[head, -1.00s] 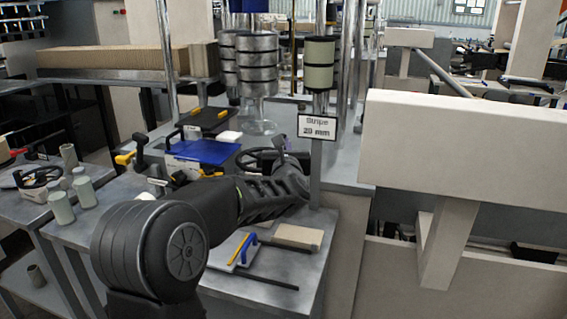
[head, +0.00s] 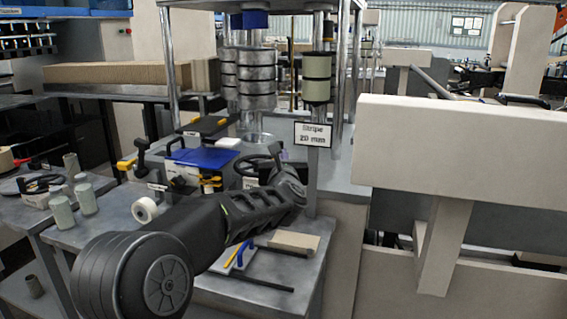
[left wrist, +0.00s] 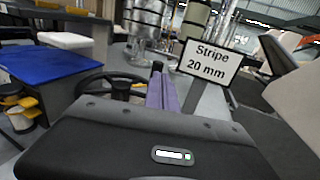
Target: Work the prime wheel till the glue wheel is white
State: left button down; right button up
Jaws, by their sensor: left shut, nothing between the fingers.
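A dark handwheel (head: 243,162), seemingly the prime wheel, stands at the back of the metal bench in the head view, partly hidden by my left arm. Its rim also shows in the left wrist view (left wrist: 86,82), left of the purple fingers. My left gripper (head: 282,156) is shut and empty, beside the handwheel on its right; I cannot tell whether it touches it. Its fingers stand upright in the left wrist view (left wrist: 161,88). A white roll (head: 145,210) sits at the bench's left; I cannot tell which part is the glue wheel. My right gripper is out of view.
A "Stripe 20 mm" sign (head: 313,134) stands just behind my left gripper. A blue plate (head: 202,158) lies left of the handwheel. A tan block (head: 294,242) lies on the bench in front. A large beige beam (head: 460,150) fills the right.

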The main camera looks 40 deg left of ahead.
pick_arm(q)
jog(key=b+v, duration=0.1)
jog(key=v, duration=0.9)
jog(key=shift+d, duration=0.3)
jog(key=shift+w+f, duration=0.1)
jog(key=shift+w, duration=0.05)
